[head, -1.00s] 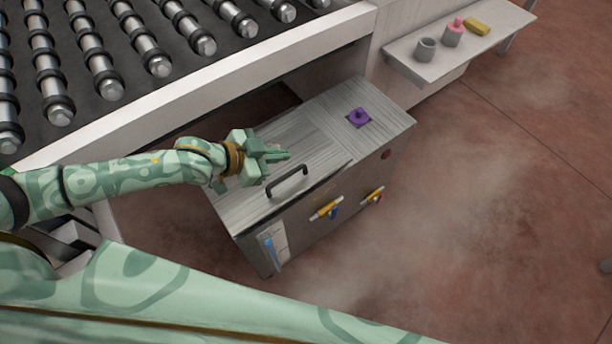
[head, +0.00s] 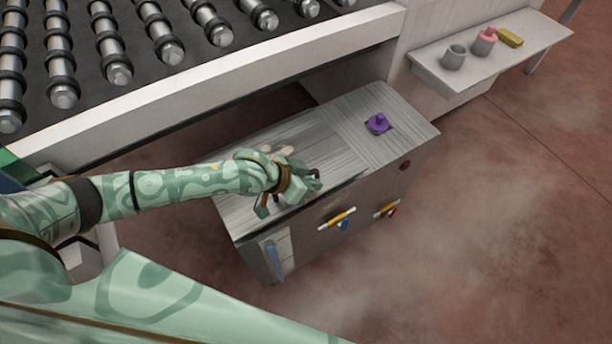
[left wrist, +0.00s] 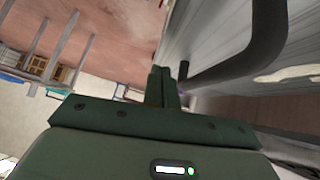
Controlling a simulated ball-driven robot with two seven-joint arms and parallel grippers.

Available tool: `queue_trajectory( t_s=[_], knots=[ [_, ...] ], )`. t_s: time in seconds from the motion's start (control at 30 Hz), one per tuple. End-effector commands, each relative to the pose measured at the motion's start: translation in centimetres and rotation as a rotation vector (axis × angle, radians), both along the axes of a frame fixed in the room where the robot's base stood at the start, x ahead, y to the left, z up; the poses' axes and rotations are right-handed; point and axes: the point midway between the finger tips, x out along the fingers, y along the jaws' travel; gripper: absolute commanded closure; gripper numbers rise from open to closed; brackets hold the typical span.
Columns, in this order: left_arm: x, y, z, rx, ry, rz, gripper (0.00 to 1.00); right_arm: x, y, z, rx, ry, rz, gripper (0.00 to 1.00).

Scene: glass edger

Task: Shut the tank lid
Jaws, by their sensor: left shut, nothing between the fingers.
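The tank (head: 335,240) is a grey box with a streaked top, below the roller bed. Its lid (head: 330,155) is the left part of that top; it looks nearly flat, with a dark line along its front edge, and I cannot tell how far it stands open. My left gripper (head: 312,182) is over the lid's front part, shut and empty, and hides most of the handle. In the left wrist view the shut fingers (left wrist: 164,86) are beside the dark curved handle (left wrist: 262,45); contact is unclear. My right gripper is not in view.
A purple knob (head: 377,123) sits on the tank's right top. Two yellow-handled valves (head: 338,217) (head: 386,209) and a blue gauge (head: 272,258) are on its front. The roller bed's pale rail (head: 220,95) runs behind. A shelf (head: 490,65) holds a cup, a pink bottle and a yellow block.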

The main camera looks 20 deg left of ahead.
Motion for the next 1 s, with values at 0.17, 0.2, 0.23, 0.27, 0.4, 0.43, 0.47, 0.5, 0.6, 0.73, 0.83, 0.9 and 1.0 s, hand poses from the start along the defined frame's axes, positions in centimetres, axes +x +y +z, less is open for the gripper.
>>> queue_trajectory(
  t_s=[0.17,0.2,0.23,0.27,0.4,0.43,0.47,0.5,0.6,0.73,0.83,0.9,1.0],
  knots=[
    [-0.1,-0.1,-1.3,0.000,0.001,0.001,1.00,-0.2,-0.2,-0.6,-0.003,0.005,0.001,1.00],
    [-0.1,-0.1,-1.3,-0.001,0.000,0.001,1.00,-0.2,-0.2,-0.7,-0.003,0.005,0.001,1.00],
    [-0.1,-0.1,-1.3,-0.001,-0.001,0.000,1.00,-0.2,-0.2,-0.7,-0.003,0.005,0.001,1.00],
    [-0.1,-0.1,-1.3,-0.001,-0.001,0.000,1.00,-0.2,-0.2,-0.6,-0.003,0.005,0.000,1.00],
    [-0.1,-0.1,-1.3,-0.001,-0.002,0.000,1.00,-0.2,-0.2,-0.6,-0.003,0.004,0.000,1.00],
    [-0.1,-0.1,-1.3,-0.001,-0.002,0.000,1.00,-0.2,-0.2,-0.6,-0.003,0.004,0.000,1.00],
    [-0.1,-0.1,-1.3,-0.001,-0.002,0.000,1.00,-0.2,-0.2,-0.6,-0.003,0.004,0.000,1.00],
    [-0.1,-0.1,-1.3,-0.001,-0.002,0.000,1.00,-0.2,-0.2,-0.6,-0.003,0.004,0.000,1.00],
    [-0.2,-0.3,-2.1,-0.001,0.000,-0.001,1.00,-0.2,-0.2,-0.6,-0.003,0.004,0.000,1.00],
    [-0.6,-0.7,-4.3,0.013,-0.011,0.001,1.00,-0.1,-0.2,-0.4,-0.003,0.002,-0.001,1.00],
    [-0.6,-0.9,-5.4,0.048,-0.041,0.001,1.00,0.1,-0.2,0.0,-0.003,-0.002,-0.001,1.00],
    [-0.7,-0.9,-5.9,0.062,-0.050,-0.001,1.00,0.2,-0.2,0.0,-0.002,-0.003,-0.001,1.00],
    [-0.8,-0.8,-6.2,0.068,-0.049,-0.001,1.00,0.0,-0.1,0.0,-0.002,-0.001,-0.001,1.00]
  ],
)
